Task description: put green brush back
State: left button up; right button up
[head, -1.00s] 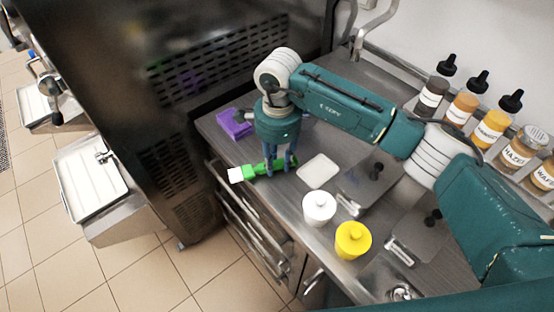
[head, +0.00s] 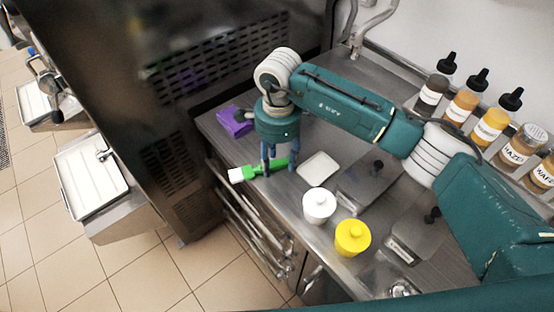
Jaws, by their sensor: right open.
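The green brush (head: 252,171), with white bristles at its left end, lies near the front edge of the steel counter (head: 222,149). My right gripper (head: 280,172) points down over its handle, with the two blue fingers apart on either side of it. The gripper is open, and part of the handle is hidden behind the fingers. My left gripper is out of view.
A purple block or cloth (head: 235,121) lies behind the brush. A white square dish (head: 318,169), white jar (head: 319,206) and yellow jar (head: 352,238) stand to the right. Labelled bottles (head: 463,105) line the wall. The freezer (head: 165,110) stands at left.

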aim_at(277, 164)
notch_tip(277, 164, up, 12)
jog(key=b, duration=0.3)
jog(key=shift+f, duration=0.2)
